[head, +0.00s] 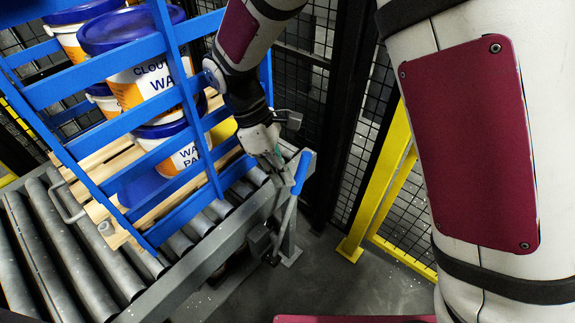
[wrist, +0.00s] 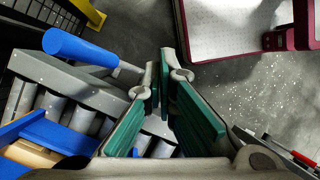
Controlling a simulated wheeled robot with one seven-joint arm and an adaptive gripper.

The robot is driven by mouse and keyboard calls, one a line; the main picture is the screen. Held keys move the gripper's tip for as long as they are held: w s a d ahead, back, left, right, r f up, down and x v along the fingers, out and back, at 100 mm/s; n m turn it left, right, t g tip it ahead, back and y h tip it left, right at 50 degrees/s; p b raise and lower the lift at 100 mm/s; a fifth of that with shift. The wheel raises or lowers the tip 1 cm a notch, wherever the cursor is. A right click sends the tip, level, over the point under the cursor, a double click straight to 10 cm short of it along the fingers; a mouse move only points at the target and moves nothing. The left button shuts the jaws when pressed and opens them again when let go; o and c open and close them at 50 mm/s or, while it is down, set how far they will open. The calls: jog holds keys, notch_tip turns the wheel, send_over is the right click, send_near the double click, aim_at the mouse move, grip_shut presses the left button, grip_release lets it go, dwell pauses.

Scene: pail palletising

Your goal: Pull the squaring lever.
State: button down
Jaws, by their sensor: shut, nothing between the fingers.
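The squaring lever has a blue handle (head: 301,172) on a grey rod that slants down beside the end of the roller conveyor. In the wrist view its blue handle (wrist: 80,47) lies left of my fingers, with the rod running toward the fingertips. My gripper (head: 280,166) is just left of the handle in the head view, pointing down. In the wrist view my gripper's green-padded fingers (wrist: 166,68) come together at the tips with nothing between them. The handle is outside the fingers; whether a finger touches the rod I cannot tell.
A blue slatted frame (head: 125,141) stands in front of white pails with blue lids (head: 158,88) on a wooden pallet (head: 96,160). The roller conveyor (head: 70,250) runs below. A yellow post (head: 382,185) and black mesh fence stand at right. The grey floor (head: 345,285) before the lever is clear.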

jog(key=a+r+n+t+p, duration=0.2)
jog(key=a+r+n+t, duration=0.25)
jog(key=n, duration=0.45)
jog(key=w+d+f, duration=0.2)
jog(key=f, duration=0.3)
jog(key=w+d+f+n, duration=0.1)
jog(key=w+d+f, duration=0.1)
jog(key=f, duration=0.3)
jog(key=shift+w+d+f+t, duration=0.3)
jog(key=shift+w+d+t, duration=0.1)
jog(key=shift+w, duration=0.1)
jog(key=w+d, duration=0.1)
jog(key=w+d+f+b, duration=0.1)
jog(key=w, duration=0.1)
jog(key=shift+w+d+f+b, duration=0.15)
jog(key=shift+w+d+b, duration=0.05)
jog(key=shift+d+b, duration=0.1)
